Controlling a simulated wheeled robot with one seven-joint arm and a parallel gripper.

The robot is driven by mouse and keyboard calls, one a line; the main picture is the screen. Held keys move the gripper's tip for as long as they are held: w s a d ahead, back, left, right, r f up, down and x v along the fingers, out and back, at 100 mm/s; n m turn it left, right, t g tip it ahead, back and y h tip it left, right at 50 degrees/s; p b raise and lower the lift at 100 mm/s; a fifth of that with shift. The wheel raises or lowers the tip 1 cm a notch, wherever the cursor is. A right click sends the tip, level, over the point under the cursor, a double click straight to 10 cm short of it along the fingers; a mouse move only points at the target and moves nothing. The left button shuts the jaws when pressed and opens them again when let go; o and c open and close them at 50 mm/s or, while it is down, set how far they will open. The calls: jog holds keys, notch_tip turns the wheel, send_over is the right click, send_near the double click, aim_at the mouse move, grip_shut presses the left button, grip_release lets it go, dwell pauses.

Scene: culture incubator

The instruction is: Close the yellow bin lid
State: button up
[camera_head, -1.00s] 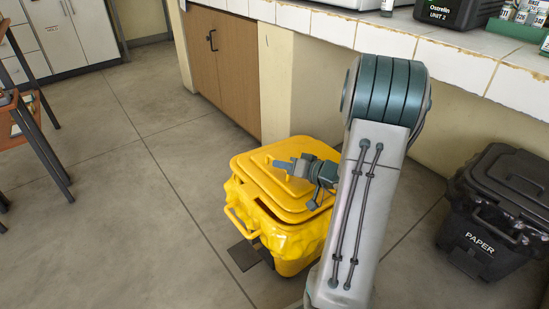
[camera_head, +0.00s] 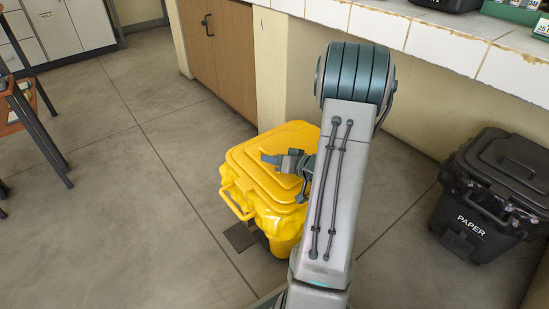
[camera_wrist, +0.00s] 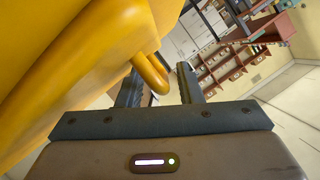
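The yellow bin (camera_head: 283,229) stands on the floor in the middle of the head view. Its yellow lid (camera_head: 250,155) lies low over the top, with crumpled yellow lining below its front edge. I cannot tell whether the lid sits fully flush. My gripper (camera_head: 268,159) is over the lid, and my arm hides the bin's right side. In the wrist view, my gripper (camera_wrist: 160,84) has its two fingers apart. A curved yellow bar (camera_wrist: 150,72) reaches close to the left finger; contact is unclear. Yellow surfaces fill the upper left.
A black paper bin (camera_head: 480,200) stands to the right under the tiled counter (camera_head: 420,38). A wooden cabinet (camera_head: 222,50) is behind the yellow bin. A dark-legged stand (camera_head: 35,120) is at the far left.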

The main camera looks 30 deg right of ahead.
jog(key=shift+s+d+r, duration=0.1)
jog(key=shift+s+r, duration=0.05)
jog(key=shift+s, duration=0.05)
jog(key=p+v, duration=0.3)
jog(key=v, duration=1)
jog(key=shift+s+p, duration=0.25)
jog(key=shift+p, duration=0.1)
jog(key=s+a+r+n+g+y+p, duration=0.3)
jog(key=a+r+g+p, duration=0.8)
jog(key=a+r+p, duration=1.25)
jog(key=s+a+r+h+p, duration=0.1)
jog(key=s+r+h+p, duration=0.1)
jog(key=r+p, duration=0.5)
jog(key=s+a+r+h+p, duration=0.1)
jog(key=r+h+p, duration=0.4)
jog(key=r, duration=1.5)
jog(key=s+p, duration=0.1)
jog(key=p, duration=0.2)
jog(key=shift+s+a, duration=0.25)
jog(key=shift+a, duration=0.05)
